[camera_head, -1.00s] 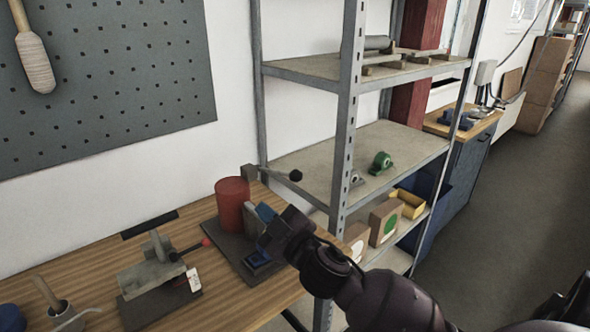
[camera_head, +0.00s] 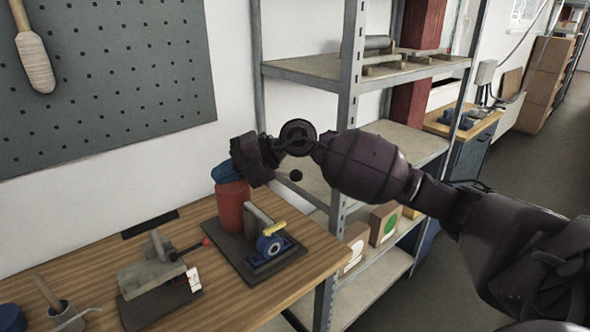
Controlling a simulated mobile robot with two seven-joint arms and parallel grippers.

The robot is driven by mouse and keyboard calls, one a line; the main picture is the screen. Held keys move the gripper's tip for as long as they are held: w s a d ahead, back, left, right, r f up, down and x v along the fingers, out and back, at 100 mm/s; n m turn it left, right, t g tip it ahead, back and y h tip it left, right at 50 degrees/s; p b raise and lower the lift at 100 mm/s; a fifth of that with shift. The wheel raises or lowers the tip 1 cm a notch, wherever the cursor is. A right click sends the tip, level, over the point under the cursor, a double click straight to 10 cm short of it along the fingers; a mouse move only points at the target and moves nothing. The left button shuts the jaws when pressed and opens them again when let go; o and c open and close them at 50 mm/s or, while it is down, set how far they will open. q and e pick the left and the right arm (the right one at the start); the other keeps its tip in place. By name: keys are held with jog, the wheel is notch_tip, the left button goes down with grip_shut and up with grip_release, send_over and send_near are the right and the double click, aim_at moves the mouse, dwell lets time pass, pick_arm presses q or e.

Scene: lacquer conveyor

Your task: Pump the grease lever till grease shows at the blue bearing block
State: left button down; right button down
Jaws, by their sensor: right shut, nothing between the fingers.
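The grease pump's red cylinder (camera_head: 230,207) stands on a dark base plate (camera_head: 232,254) on the wooden bench. The black knob (camera_head: 296,175) of the lever shows below my right wrist; the rest of the lever is hidden behind my gripper. The blue bearing block (camera_head: 268,246) sits at the plate's front right, with a yellow blob of grease (camera_head: 274,229) on its top. My left gripper is not in view.
A grey vise-like fixture (camera_head: 152,268) with a red-knobbed handle and a white tag stands left of the pump. Metal shelving (camera_head: 347,120) rises close behind my right arm. A blue round item (camera_head: 12,317) sits at the bench's left.

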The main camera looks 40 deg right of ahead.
jog(key=w+d+r+m+h, duration=0.1)
jog(key=d+r+h, duration=0.3)
jog(key=d, duration=0.4)
jog(key=w+d+r+m+h, duration=0.1)
jog(key=w+d+r+h, duration=0.1)
jog(key=d+h, duration=0.4)
jog(key=d+r, duration=0.1)
jog(key=d, duration=0.2)
jog(key=shift+w+d+r+m+g+h, duration=0.2)
jog(key=shift+w+r+m+g+h, duration=0.1)
jog(key=shift+w+r+m+h, duration=0.1)
jog(key=shift+f, duration=0.15)
